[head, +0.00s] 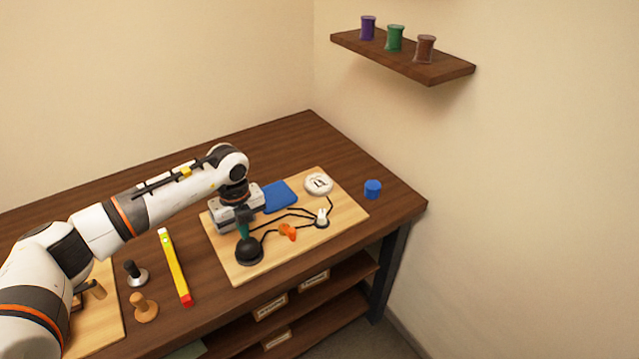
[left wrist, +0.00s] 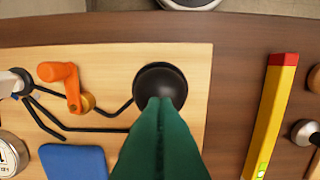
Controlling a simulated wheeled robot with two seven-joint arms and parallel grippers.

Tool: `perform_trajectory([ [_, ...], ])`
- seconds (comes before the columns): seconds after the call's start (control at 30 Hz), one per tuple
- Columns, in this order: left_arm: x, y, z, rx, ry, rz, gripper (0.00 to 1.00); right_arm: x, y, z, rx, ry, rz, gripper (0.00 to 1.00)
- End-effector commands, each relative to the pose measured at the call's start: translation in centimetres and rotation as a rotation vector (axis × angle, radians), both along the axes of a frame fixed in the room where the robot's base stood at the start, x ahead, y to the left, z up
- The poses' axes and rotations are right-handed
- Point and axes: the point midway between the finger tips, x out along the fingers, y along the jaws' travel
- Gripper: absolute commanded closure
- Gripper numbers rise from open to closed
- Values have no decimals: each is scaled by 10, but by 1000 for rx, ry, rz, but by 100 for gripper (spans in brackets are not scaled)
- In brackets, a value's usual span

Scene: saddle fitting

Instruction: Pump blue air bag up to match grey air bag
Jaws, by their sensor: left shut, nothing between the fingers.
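The blue air bag (head: 281,196) lies flat on a light wooden board (head: 245,270); it also shows in the left wrist view (left wrist: 73,162). I cannot make out the grey air bag; my left gripper and wrist cover part of the board beside the blue one. A black rubber bulb (head: 249,252) with a hose sits at the board's front; the left wrist view shows it too (left wrist: 172,80). My left gripper (head: 243,234) is shut and empty, green fingertips pointing down at the bulb's top, touching or just above it. An orange lever (head: 288,232) and a white-topped fitting (head: 322,216) join black hoses. A round white gauge (head: 319,184) lies behind.
A blue cup (head: 373,189) stands at right. The rear of the table is clear.

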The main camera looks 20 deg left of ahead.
Motion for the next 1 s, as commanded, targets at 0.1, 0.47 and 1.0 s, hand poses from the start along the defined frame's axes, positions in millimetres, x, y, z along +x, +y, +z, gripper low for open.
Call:
perform_trajectory([
  [0.1, 0, 0, -5, 0, 0, 0, 100, 0, 0, -3, 0, 0, 0, 61],
  [0.47, 0, 0, -19, 0, 0, 0, 100, 0, 0, -14, 0, 0, 0, 61],
  [1.0, -1, 0, -34, 0, 3, -1, 100, 0, 0, -24, 0, 0, 0, 61],
])
